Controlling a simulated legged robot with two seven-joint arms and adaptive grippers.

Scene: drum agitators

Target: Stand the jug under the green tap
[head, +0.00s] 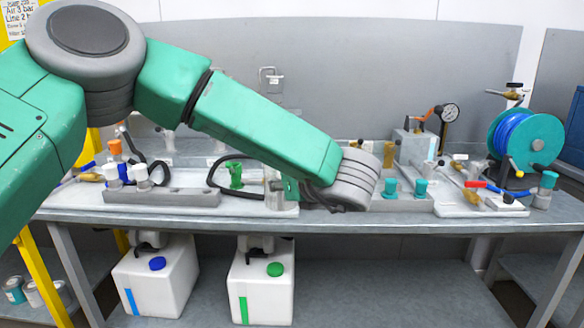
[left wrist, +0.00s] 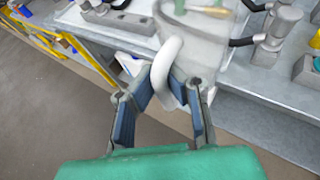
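In the head view my wrist hides most of this gripper. I cannot tell whether the jug touches the bench. My right gripper is out of view.
A grey block with small bottles (head: 139,176) is at left. Teal-topped fittings (head: 420,188), a gauge (head: 449,112) and a blue hose reel (head: 520,138) are at right.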

